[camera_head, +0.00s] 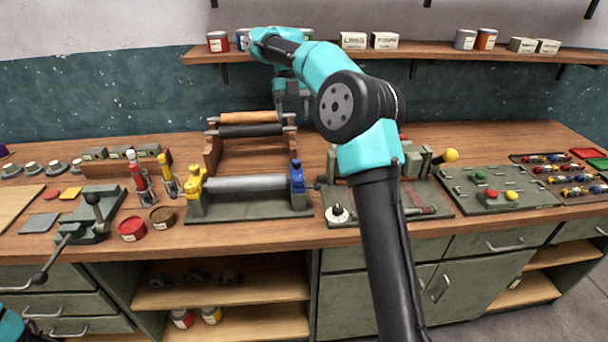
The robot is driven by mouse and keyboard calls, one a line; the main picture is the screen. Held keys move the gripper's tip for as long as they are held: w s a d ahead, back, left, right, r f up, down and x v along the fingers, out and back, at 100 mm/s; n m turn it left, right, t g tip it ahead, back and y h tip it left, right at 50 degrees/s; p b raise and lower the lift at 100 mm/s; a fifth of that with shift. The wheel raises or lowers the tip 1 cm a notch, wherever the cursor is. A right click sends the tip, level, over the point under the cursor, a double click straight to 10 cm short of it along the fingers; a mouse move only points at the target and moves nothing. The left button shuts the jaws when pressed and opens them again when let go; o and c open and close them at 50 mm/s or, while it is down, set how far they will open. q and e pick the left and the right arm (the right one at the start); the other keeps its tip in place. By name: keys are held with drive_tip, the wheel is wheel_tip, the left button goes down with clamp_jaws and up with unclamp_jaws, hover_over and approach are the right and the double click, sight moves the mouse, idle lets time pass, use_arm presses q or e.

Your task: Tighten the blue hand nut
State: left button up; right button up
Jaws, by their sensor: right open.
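The blue hand nut (297,176) stands at the right end of a small press with a grey roller (246,184). A yellow hand nut (194,182) stands at the press's left end. The press sits on a dark green base plate (250,214) near the bench's front edge. My right gripper (292,112) hangs above and behind the blue nut, apart from it, near the black roller's right end. It is open; its fingertips are small and hard to make out. A teal piece of my left arm shows in the bottom left corner; its gripper is out of view.
A wooden rack with a black roller (250,131) stands behind the press. A fixture with a yellow ball lever (450,155) is to the right, partly behind my right arm. A vise (94,215) and red tin (132,229) are left. A shelf (430,52) crosses the wall.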

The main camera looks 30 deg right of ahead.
sight(298, 178)
drive_tip(key=shift+a+f, duration=0.1)
drive_tip(key=shift+f, duration=0.05)
drive_tip(key=x, duration=1.7)
drive_tip(key=shift+s+f, duration=0.1)
drive_tip(key=shift+c, duration=0.2)
drive_tip(key=c, duration=0.9)
